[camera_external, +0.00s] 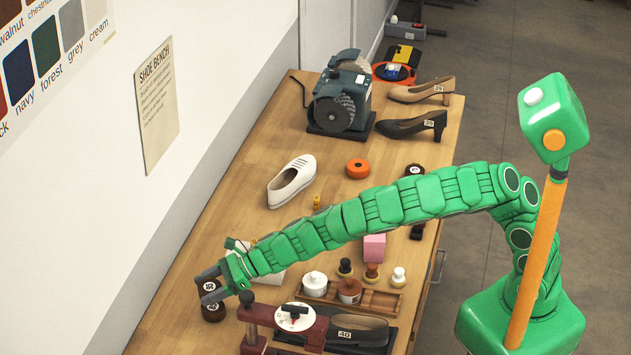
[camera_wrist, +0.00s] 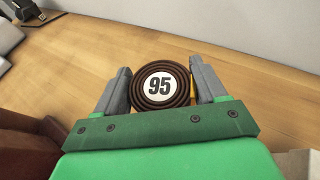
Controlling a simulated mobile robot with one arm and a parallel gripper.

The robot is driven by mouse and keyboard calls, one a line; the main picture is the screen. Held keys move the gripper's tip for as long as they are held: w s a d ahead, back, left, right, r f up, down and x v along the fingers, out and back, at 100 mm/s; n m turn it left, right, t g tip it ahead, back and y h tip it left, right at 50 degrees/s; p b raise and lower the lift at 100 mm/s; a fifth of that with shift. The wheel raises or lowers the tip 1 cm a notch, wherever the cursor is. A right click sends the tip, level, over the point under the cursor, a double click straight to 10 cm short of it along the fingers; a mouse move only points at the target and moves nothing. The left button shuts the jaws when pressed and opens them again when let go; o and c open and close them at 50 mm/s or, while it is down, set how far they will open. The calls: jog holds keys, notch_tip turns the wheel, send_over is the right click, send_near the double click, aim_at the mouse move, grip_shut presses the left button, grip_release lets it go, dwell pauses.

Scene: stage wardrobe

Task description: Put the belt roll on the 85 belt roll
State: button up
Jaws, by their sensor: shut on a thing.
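The dark brown belt roll (camera_wrist: 160,84), with a white disc reading 95, sits between the two grey fingers of my gripper (camera_wrist: 161,88) in the wrist view. My gripper (camera_external: 210,285) is shut on it at the left side of the bench in the external view. Dark brown roll material (camera_external: 213,313) shows just below the near finger; I cannot tell whether it is the held roll or another under it. Another dark roll with a white disc (camera_external: 414,170) lies near the bench's right edge; its number is too small to read surely.
The wooden bench (camera_external: 240,190) has clear room beyond my gripper. A white shoe (camera_external: 291,181), an orange roll (camera_external: 357,169) and a grinder (camera_external: 341,100) are farther back.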

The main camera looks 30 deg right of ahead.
jog(key=shift+f, duration=2.05)
jog(key=o, duration=1.1)
jog(key=v, duration=1.2)
jog(key=shift+r, duration=0.15)
